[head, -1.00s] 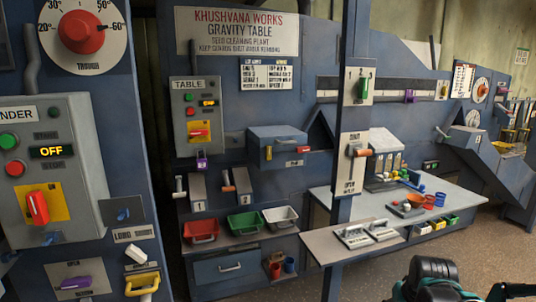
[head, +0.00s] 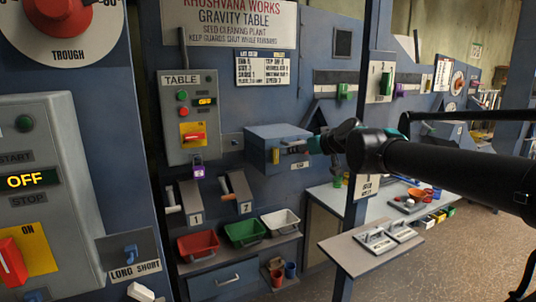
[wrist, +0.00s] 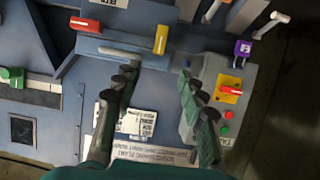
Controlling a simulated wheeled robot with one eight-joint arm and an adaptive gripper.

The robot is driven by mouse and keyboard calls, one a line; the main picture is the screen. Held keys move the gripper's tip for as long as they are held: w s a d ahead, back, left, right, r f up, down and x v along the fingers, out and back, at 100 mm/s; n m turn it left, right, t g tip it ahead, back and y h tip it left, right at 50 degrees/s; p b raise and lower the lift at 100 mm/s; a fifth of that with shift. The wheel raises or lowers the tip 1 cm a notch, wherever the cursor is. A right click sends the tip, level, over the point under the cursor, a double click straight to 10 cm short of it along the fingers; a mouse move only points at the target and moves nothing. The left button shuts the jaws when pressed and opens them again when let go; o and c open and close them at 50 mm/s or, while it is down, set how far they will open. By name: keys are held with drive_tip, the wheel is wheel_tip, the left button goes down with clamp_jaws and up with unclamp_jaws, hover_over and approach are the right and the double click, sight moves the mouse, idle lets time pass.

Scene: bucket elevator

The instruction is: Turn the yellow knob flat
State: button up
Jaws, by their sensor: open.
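The yellow knob (head: 276,156) is on the front of the blue box (head: 262,135) under the gravity table sign. It stands upright in the head view, its long side up and down. The wrist view, which looks from above and upside down, shows the yellow knob (wrist: 160,40) between and beyond the fingertips. My gripper (wrist: 157,75) is open and empty, its two dark fingers apart over the box's top and handle, not touching the knob. In the head view my gripper is at the box's right side, its fingertips hard to make out.
A red knob (wrist: 85,24) is on the same box front, left of the yellow one in the wrist view. The table panel (head: 188,118) with a purple tag (head: 198,168) is beside the box. Levers (head: 236,190) and coloured bins (head: 245,232) are below. A blue post (head: 373,60) stands nearby.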

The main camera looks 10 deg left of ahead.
sight(276, 154)
drive_tip(key=x, duration=1.7)
drive_tip(key=shift+a, duration=0.2)
drive_tip(key=shift+c, duration=0.3)
clamp_jaws()
